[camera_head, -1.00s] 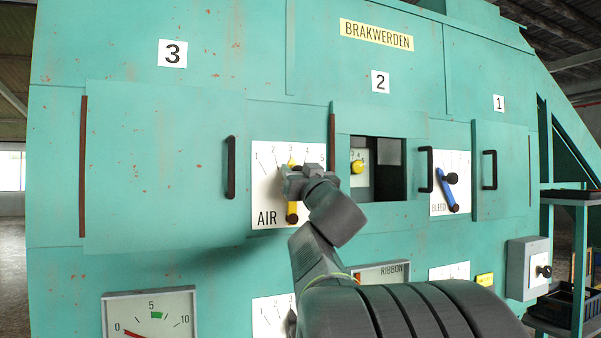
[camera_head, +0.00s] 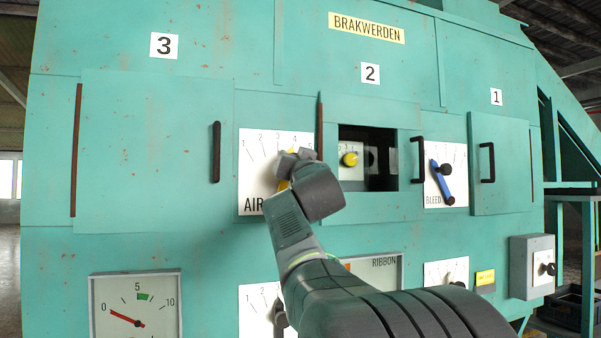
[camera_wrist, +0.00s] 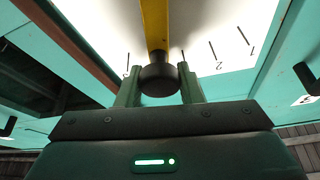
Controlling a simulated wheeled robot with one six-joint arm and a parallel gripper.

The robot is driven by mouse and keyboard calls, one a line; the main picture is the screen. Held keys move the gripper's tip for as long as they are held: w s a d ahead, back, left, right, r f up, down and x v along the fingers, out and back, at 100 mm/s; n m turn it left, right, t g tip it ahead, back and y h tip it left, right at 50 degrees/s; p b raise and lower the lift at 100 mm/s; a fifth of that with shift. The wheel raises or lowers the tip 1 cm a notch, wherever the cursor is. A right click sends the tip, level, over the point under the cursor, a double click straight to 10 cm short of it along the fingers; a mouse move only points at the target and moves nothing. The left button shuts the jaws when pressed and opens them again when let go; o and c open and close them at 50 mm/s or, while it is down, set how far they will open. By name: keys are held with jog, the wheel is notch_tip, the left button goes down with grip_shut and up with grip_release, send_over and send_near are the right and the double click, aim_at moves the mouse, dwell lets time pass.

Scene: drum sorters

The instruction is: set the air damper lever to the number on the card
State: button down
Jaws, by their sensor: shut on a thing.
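The air damper lever is a yellow bar with a black knob (camera_wrist: 160,80), clear in the wrist view. My gripper (camera_wrist: 160,88) has one finger on each side of the knob. In the head view my gripper (camera_head: 293,160) is at the upper right of the white AIR plate (camera_head: 252,180), which is marked 1 to 5. It hides most of the lever and part of the scale. In the wrist view the lever lies past the marks for 1 and 2, seemingly near 4; the mark under it is covered. I cannot make out a card naming the setting.
The BLEED plate with a blue lever (camera_head: 441,183) is to the right. Door handles (camera_head: 216,152) stick out. A round-scale gauge (camera_head: 135,305) and the RIBBON panel (camera_head: 384,262) are below.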

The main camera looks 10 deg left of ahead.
jog(key=shift+w+d+f+m+t+h+b, duration=0.1)
jog(key=shift+w+d+f+m+h+b, duration=0.3)
jog(key=shift+m+b, duration=0.65)
jog(key=shift+w+d+f+m+t+h+b, duration=0.15)
jog(key=shift+d+m+h+b, duration=0.3)
jog(key=shift+m+b, duration=0.55)
jog(key=shift+w+d+f+m+t+h+b, duration=0.15)
jog(key=shift+w+d+m+h+b, duration=0.4)
jog(key=shift+b, duration=0.8)
jog(key=shift+s+a+f, duration=0.1)
jog(key=shift+s, duration=0.05)
jog(key=c, duration=1)
grip_release()
jog(key=shift+s, duration=0.1)
jog(key=b+v, duration=0.5)
jog(key=v, duration=0.8)
jog(key=shift+s+d+b, duration=0.25)
jog(key=shift+s+b, duration=0.05)
jog(key=shift+b, duration=0.1)
jog(key=p+x, duration=0.6)
jog(key=x, duration=0.8)
jog(key=shift+s, duration=0.1)
